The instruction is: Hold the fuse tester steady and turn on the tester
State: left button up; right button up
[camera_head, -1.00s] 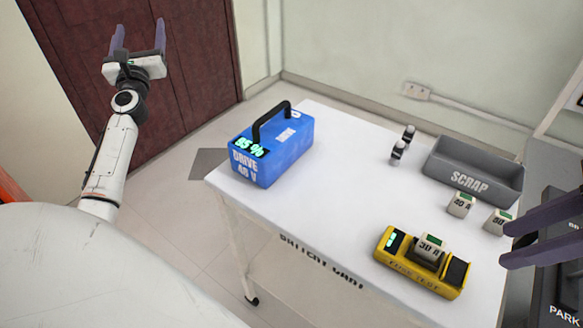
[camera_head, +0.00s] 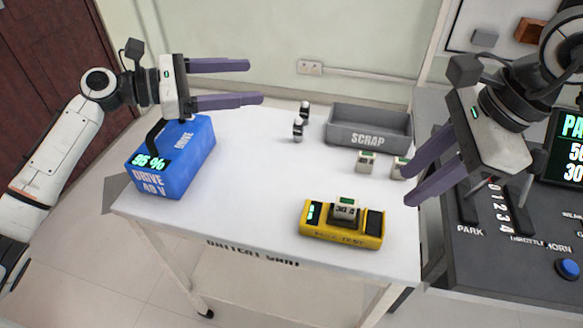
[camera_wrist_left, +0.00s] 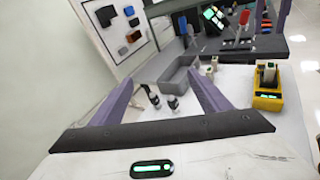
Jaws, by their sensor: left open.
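The yellow fuse tester (camera_head: 327,232) stands near the front edge of the white cart, with a small display at its left end and a dark pad at its right end. A fuse marked 30 A (camera_head: 345,209) sits upright in its middle. The tester also shows at the right of the left wrist view (camera_wrist_left: 267,103). My left gripper (camera_head: 256,83) is open and empty, up and left of the tester, beyond the blue battery. My right gripper (camera_head: 406,189) is open and empty, above the cart's right edge, up and right of the tester.
A blue drive battery (camera_head: 170,170) with a black handle stands at the cart's left end. A grey scrap bin (camera_head: 369,140), two small fuses and two small dark-and-white items (camera_head: 298,130) stand toward the back. A dark control console (camera_head: 500,235) adjoins on the right. The cart's middle (camera_head: 250,190) is clear.

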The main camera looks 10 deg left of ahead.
aim_at(330, 214)
pick_arm(q)
jog(key=s+d+f+m+g, duration=0.1)
jog(key=s+d+f+g, duration=0.2)
jog(key=s+d+f, duration=0.1)
jog(key=s+d+f+m+g, duration=0.2)
jog(key=s+d+f+g, duration=0.1)
jog(key=s+d+f, duration=0.1)
jog(key=s+d+f+m+g, duration=0.2)
jog(key=s+d+f+g, duration=0.1)
jog(key=s+d, duration=0.3)
jog(key=shift+s+d+f, duration=0.1)
jog(key=shift+s+f, duration=0.25)
jog(key=shift+f, duration=0.35)
jog(key=shift+s+d+f, duration=0.1)
jog(key=shift+d+f, duration=0.05)
jog(key=shift+d, duration=0.15)
jog(key=x, duration=0.9)
jog(key=shift+d, duration=0.35)
